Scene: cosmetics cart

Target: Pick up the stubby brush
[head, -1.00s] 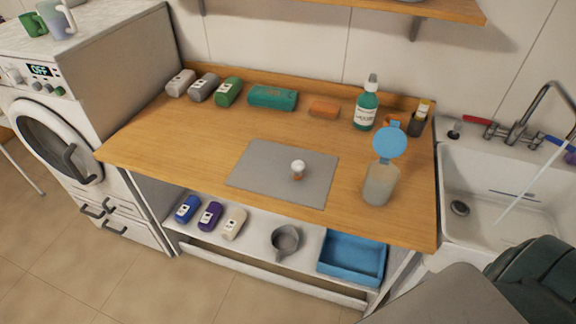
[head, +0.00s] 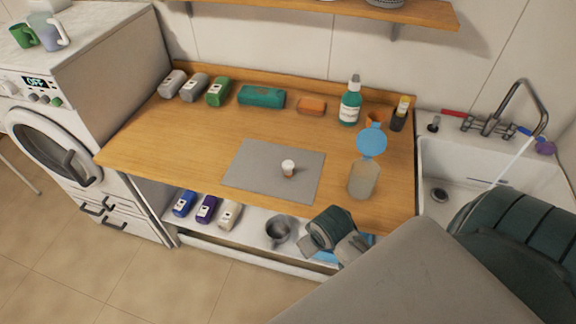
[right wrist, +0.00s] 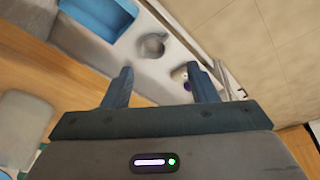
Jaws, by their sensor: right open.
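The stubby brush (head: 288,168) stands upright on the grey mat (head: 250,175) in the head view, with a white top and a brownish lower part. My right gripper (head: 331,248) is in front of the counter's front edge, below and to the right of the brush and apart from it. In the right wrist view its two fingers (right wrist: 160,70) are spread with nothing between them. The brush cannot be made out in that view. My left gripper is not in view.
The lower shelf holds a grey pot (head: 278,231), several small bottles and a blue tray (right wrist: 105,15), mostly hidden by my arm in the head view. The counter left of the mat is clear.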

